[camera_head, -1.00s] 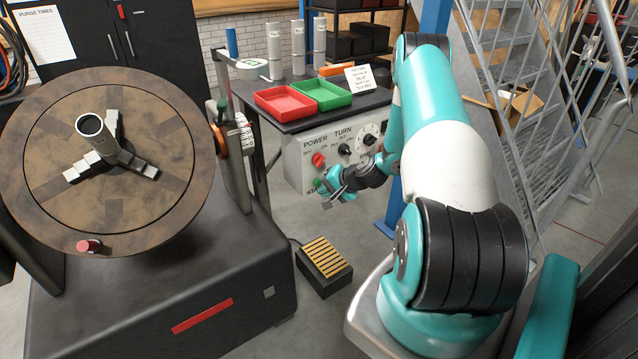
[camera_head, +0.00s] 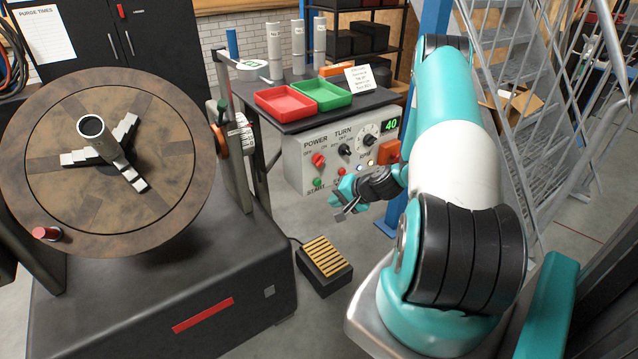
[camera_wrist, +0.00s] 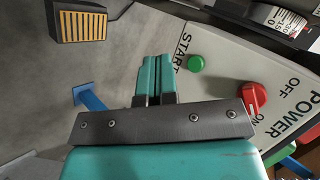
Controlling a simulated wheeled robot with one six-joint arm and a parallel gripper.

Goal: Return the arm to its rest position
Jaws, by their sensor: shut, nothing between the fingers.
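My gripper (camera_head: 342,212) is in front of the lower part of the control panel (camera_head: 300,163), out over the floor and apart from the panel. In the wrist view my gripper (camera_wrist: 154,60) has its two teal fingers together with nothing between them. The panel's green START button (camera_wrist: 195,63) and red POWER knob (camera_wrist: 253,97) show to the right of the fingers. In the head view, my arm reaches from its base at the lower right up and back toward the panel. The panel display (camera_head: 391,124) reads 40.
A round turntable (camera_head: 60,225) with a chuck and an upright tube stands at left on a dark machine base. A pedal (camera_head: 325,262) with yellow slats lies on the floor. Red (camera_head: 285,110) and green (camera_head: 335,104) trays sit on the bench. A metal stair rises at right.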

